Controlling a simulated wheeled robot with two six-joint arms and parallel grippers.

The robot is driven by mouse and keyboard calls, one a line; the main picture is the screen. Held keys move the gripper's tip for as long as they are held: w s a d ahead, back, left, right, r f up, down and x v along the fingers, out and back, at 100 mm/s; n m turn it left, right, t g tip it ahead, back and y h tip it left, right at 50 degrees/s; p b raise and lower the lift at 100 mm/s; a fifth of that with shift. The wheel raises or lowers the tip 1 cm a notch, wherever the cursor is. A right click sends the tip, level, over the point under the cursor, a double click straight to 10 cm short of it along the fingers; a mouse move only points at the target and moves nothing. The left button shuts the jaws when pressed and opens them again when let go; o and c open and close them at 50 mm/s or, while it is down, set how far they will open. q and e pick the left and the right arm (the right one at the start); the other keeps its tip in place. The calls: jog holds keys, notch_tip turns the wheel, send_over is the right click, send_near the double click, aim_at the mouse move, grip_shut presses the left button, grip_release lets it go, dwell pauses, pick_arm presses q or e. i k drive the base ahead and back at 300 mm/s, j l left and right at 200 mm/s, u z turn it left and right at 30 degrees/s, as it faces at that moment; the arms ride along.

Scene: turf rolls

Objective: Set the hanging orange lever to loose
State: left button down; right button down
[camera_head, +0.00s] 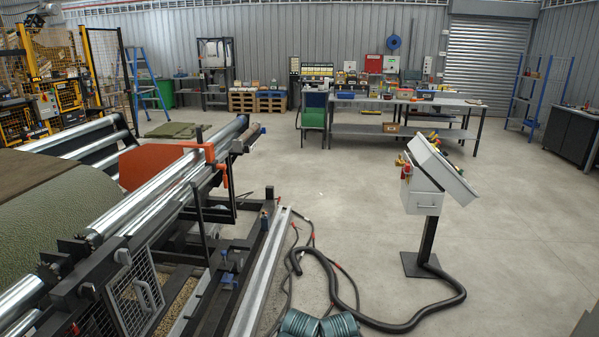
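An orange lever (223,176) hangs down from an orange bracket at the upper end of the shiny metal rollers (165,188), left of the middle of the view. Its lower end points towards the floor and hangs free beside the dark frame. Whether it is set to loose cannot be read at this size. Neither of my grippers is in view, and nothing touches the lever.
A green turf roll (50,215) lies on the machine at the left. A grey control box (424,183) stands on a post at the right. A black hose (345,300) and thinner cables lie on the floor between them. The floor towards the back is mostly clear.

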aim_at(218, 166)
jog(key=i, duration=2.8)
jog(key=u, duration=0.55)
